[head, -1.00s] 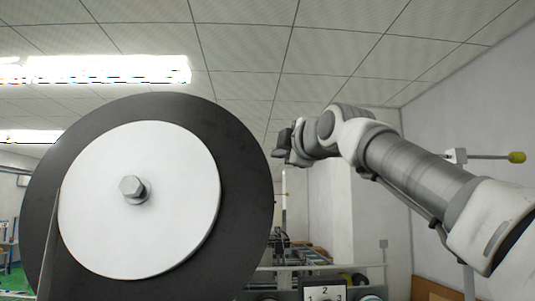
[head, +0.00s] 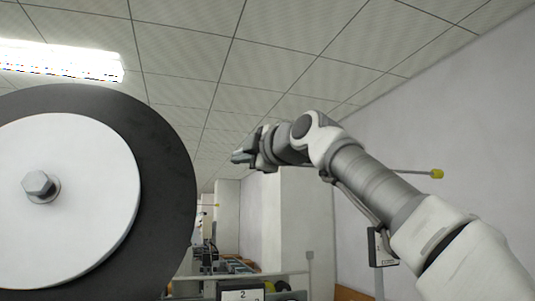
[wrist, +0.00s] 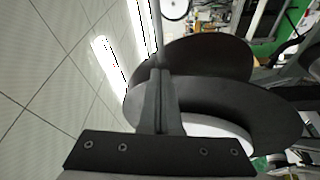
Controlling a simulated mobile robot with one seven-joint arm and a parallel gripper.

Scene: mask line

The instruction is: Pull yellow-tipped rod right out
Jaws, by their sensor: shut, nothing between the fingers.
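A thin grey rod with a yellow tip (head: 437,174) sticks out to the right from behind my arm in the head view; its other end is hidden by the arm. A second, smaller yellow tip (head: 217,205) shows further back near the pillar. My gripper (head: 238,157) is raised at the left end of my arm, pointing left and well apart from the near yellow tip. In the wrist view its fingers (wrist: 158,85) are together and empty. A grey bar (wrist: 157,30) shows past the fingertips; I cannot tell what it belongs to.
A large black reel (head: 165,190) with a white disc (head: 90,200) and hex bolt (head: 40,186) fills the left. A number sign (head: 242,294) stands low in the middle. A white wall (head: 470,130) is at right.

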